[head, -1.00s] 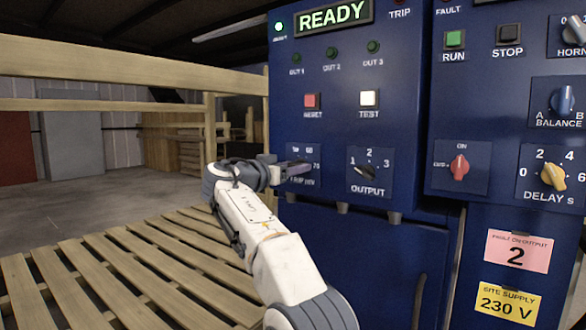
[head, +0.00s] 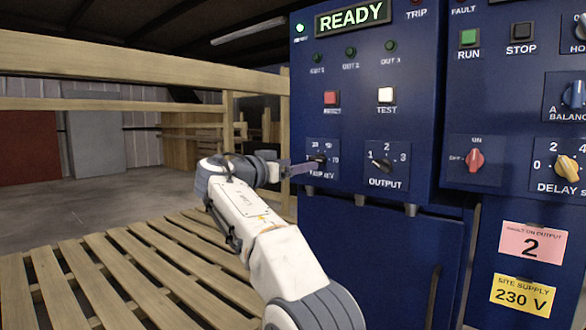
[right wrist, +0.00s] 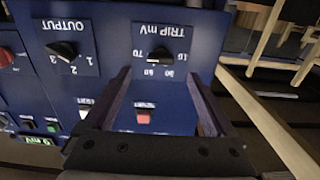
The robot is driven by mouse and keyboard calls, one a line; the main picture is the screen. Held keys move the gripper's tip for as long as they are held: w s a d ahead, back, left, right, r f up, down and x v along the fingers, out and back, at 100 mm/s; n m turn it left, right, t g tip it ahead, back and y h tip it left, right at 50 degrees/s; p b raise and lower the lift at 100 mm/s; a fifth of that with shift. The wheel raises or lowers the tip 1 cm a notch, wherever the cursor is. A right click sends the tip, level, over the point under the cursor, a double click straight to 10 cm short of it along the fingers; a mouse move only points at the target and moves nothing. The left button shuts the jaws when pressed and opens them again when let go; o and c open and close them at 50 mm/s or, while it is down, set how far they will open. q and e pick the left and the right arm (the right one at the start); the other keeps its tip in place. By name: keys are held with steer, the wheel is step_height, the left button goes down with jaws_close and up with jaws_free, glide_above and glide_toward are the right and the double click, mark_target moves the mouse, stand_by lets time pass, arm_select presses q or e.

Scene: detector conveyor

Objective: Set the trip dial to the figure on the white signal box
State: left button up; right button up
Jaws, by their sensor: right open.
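The trip dial (head: 319,160) is a small black knob on the blue cabinet, labelled TRIP mV, with figures around it. My right gripper (head: 302,167) is just left of it in the head view, partly covering its plate. In the right wrist view the dial (right wrist: 160,59) appears upside down, just beyond and between the tips of my open right gripper (right wrist: 158,76). The fingers look empty and apart from the knob. The knob's exact setting is too small to read surely. The white signal box and my left gripper are not in view.
The output dial (head: 382,165) sits right of the trip dial. The red reset button (head: 331,98) and white test button (head: 386,95) are above. A lit READY display (head: 350,17) tops the panel. Wooden slats (head: 100,265) and a rail (head: 140,67) stand at left.

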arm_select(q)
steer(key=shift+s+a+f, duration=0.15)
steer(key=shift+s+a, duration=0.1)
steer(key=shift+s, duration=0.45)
arm_select(e)
steer(key=v, duration=0.3)
steer(key=shift+w+a+f, duration=0.1)
